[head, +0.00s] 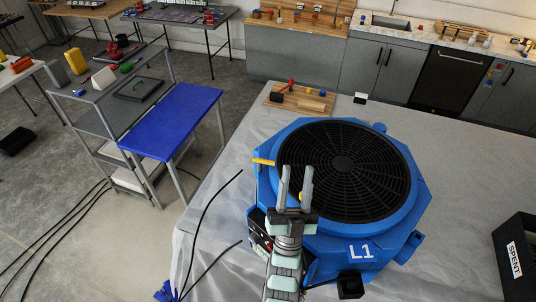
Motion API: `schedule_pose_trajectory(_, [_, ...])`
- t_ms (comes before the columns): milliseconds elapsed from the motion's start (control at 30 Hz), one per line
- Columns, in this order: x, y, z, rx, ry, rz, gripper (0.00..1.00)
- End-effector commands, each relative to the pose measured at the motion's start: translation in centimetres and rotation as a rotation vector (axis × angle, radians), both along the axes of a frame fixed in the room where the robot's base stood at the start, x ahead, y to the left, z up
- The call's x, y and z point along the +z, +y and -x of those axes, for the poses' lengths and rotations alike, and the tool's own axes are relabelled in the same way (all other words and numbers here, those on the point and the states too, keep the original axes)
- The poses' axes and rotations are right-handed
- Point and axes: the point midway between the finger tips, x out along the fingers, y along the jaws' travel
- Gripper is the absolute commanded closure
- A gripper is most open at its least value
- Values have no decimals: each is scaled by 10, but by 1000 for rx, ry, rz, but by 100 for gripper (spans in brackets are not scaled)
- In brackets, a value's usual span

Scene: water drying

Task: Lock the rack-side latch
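A blue fan unit (268,203) with a round black grille (342,165) and the marking L1 sits on the sheet-covered table. A yellow latch-like tab (263,161) sticks out from its upper left side, toward the blue-topped rack. My gripper (296,172) is over the left part of the unit, fingers pointing away from me. Its two fingers are apart with nothing visible between their tips.
The covered table (460,190) has free room right of the unit. A black bin marked SPENT (513,260) stands at the right edge. A wooden board with small parts (300,100) lies behind the unit. Black cables (205,205) hang at the left. A rack with a blue top (172,120) stands beyond.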

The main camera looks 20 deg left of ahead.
Motion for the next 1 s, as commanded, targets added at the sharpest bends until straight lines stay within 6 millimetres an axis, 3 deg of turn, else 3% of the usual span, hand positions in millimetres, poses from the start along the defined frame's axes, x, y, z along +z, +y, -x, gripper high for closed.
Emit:
schedule_pose_trajectory(33, [5, 18, -28, 54, 43, -6, 64])
schedule_pose_trajectory(100, [6, 39, -63, 117, 122, -10, 64])
schedule_pose_trajectory(300, [-4, 92, -159, 233, 371, -9, 64])
schedule_pose_trajectory(500, [-20, 129, -246, 273, 655, -34, 64])
schedule_pose_trajectory(600, [-27, 138, -281, 268, 796, -70, 64])
schedule_pose_trajectory(800, [-37, 142, -329, 219, 1089, -206, 64])
schedule_pose_trajectory(1000, [-40, 131, -339, 126, 1373, -424, 64])
